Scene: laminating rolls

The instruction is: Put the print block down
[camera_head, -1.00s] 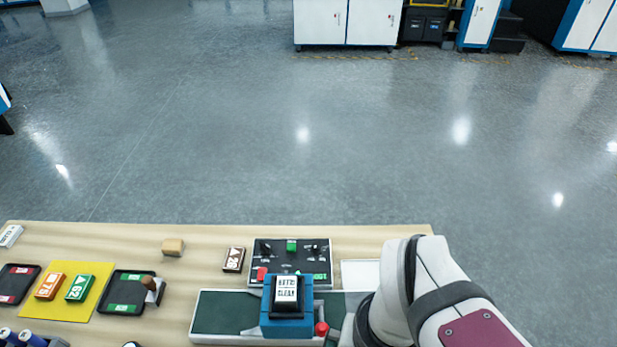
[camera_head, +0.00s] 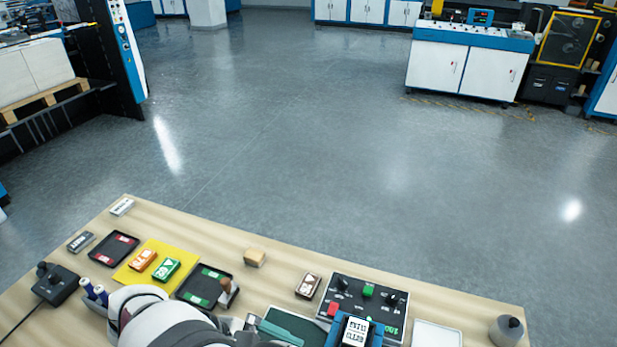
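Several small labelled blocks lie on the wooden table. An orange block (camera_head: 141,260) and a green block (camera_head: 166,269) lie on a yellow mat (camera_head: 182,250). A brown block (camera_head: 308,285) lies apart, left of the control panel. A grey block (camera_head: 80,242) and a pale block (camera_head: 122,207) lie at the left. I cannot tell which of them is the print block. My white arm crosses the bottom edge at lower left.
A black tray with red labels (camera_head: 103,258) and one with green labels (camera_head: 184,293) flank the mat; a wooden-handled tool (camera_head: 227,292) stands at the second. A wooden cube (camera_head: 254,257), control panel (camera_head: 384,295), white tray (camera_head: 437,334) and grey bottle (camera_head: 506,330) stand rightward.

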